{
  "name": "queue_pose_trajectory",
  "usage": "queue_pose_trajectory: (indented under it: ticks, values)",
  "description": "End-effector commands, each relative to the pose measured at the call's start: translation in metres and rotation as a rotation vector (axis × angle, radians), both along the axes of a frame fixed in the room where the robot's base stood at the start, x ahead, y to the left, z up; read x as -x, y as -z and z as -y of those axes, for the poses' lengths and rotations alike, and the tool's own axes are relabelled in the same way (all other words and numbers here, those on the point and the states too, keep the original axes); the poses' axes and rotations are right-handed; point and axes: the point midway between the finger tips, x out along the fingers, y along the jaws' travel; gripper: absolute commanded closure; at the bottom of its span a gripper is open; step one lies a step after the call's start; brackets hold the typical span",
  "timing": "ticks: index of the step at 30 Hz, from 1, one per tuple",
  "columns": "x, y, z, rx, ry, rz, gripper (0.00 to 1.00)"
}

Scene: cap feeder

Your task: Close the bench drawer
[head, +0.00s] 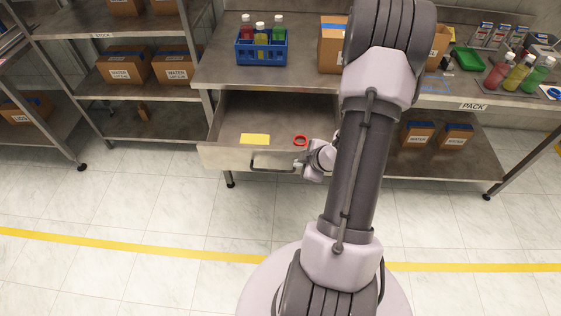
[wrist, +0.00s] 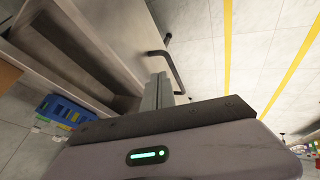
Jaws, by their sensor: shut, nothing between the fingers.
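The bench drawer (head: 224,158) is pulled out from under the steel bench, and its inside shows. A yellow pad and a red ring lie in it. Its dark bar handle (head: 272,168) is on the front panel. In the wrist view the drawer's front panel (wrist: 118,28) runs along the upper left and the handle (wrist: 176,72) sticks out from it. My gripper (head: 299,164) is at the right end of the handle, by the front panel. Its fingers (wrist: 160,84) are together and empty, close to the handle; I cannot tell whether they touch it.
On the bench stand a blue crate (head: 261,52) with several bottles and a cardboard box (head: 331,48). A shelf rack (head: 120,90) with boxes stands to the left. Boxes (head: 417,134) sit on the lower shelf at right. The floor (head: 150,205) before the drawer is clear.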

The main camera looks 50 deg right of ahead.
Motion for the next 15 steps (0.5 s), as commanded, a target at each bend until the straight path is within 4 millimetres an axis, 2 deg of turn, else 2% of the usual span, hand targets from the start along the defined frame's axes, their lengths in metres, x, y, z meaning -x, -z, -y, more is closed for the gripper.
queue_pose_trajectory:
  ticks: [1,6,10,15]
  values:
    - [-0.006,0.013,0.000,-0.001,-0.003,-0.001,1.00]
    - [-0.027,0.042,0.004,-0.001,0.000,-0.002,1.00]
    - [-0.039,0.057,0.007,-0.002,0.000,-0.002,1.00]
    - [-0.048,0.066,0.009,-0.001,0.003,-0.001,1.00]
